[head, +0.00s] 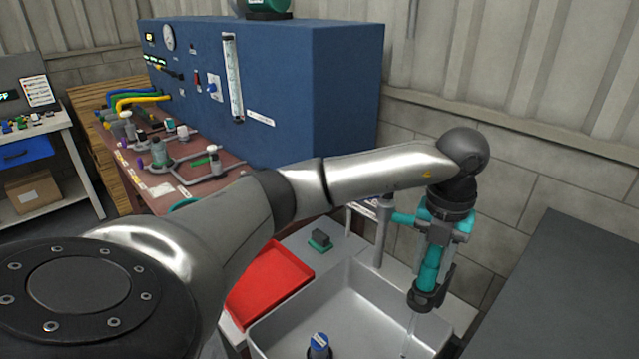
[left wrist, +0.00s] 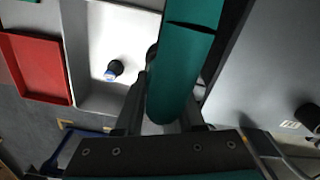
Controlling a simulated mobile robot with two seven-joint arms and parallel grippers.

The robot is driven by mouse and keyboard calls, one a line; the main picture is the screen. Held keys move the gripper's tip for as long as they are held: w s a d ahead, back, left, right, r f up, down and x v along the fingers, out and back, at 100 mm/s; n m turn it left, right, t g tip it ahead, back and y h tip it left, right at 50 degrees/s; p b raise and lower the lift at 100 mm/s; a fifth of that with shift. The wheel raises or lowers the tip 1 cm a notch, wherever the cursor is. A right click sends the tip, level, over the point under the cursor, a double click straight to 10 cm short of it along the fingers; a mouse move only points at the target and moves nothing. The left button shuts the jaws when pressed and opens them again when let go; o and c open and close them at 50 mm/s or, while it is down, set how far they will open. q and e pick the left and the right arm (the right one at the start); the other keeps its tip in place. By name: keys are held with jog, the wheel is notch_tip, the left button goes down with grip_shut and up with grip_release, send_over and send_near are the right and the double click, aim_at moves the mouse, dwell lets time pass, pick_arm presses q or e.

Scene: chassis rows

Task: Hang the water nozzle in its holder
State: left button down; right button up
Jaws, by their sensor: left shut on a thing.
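My left gripper (head: 428,290) points down over the sink and is shut on a teal, tube-shaped thing, which I take to be the water nozzle (head: 431,262). In the left wrist view the nozzle (left wrist: 180,75) is a thick teal cylinder between the fingers of my left gripper (left wrist: 163,115). A grey upright post (head: 383,235) stands at the sink's back edge, with a short teal piece (head: 403,218) reaching toward the gripper. I cannot tell whether this is the holder, or whether it touches the nozzle. My right gripper is not in view.
The grey sink (head: 345,300) lies below the gripper, with a blue-topped bottle (head: 319,343) in it. A red tray (head: 268,282) and a small green-based block (head: 320,240) are left of it. A dark panel (head: 560,290) stands close on the right.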

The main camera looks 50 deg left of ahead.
pick_arm(q)
jog(key=shift+f+b, duration=0.65)
jog(key=shift+f, duration=0.4)
jog(key=shift+c, duration=2.2)
grip_release()
notch_tip(320, 180, up, 15)
jog(key=p, duration=0.3)
jog(key=shift+r, duration=0.15)
